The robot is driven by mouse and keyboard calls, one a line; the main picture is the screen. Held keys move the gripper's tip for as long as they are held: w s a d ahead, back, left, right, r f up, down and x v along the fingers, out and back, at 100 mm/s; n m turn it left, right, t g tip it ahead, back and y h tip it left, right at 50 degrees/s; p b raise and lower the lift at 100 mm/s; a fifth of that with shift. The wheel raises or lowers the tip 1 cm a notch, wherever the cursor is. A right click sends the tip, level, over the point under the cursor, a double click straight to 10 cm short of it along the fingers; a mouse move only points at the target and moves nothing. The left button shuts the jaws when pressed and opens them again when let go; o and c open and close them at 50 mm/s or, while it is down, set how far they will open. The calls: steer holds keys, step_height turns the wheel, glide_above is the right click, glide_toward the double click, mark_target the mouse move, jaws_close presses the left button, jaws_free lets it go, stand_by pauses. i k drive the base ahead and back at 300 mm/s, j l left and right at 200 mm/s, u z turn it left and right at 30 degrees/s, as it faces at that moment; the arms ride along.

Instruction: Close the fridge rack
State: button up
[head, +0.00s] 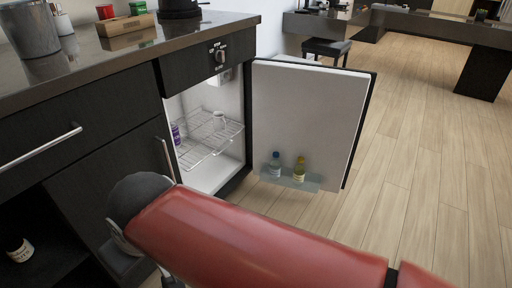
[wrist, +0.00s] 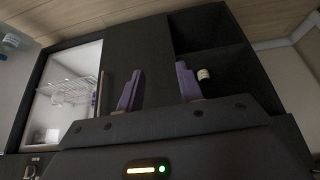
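The wire fridge rack (head: 208,146) sits inside the white open compartment of the mini fridge (head: 229,172); I cannot tell how far it is slid out. A purple can (head: 176,133) and a white cup (head: 219,117) are on it. The rack also shows at the left of the wrist view (wrist: 68,87). The fridge door (head: 307,117) is swung wide open to the right. My gripper (wrist: 159,88) is open and empty, its two fingers apart in front of the dark cabinet, to the right of the rack in the wrist view. In the head view my red arm hides most of it.
Two bottles, one blue-capped (head: 275,164) and one yellow (head: 299,169), stand in the door's low shelf. The counter (head: 110,62) overhangs the fridge. A drawer handle (head: 42,147) juts out at left. Wooden floor (head: 420,150) is clear to the right.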

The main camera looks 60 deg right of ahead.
mark_target(233, 142)
steer(key=z, duration=1.5)
steer(key=i+j+u, duration=0.2)
steer(key=i+j, duration=0.35)
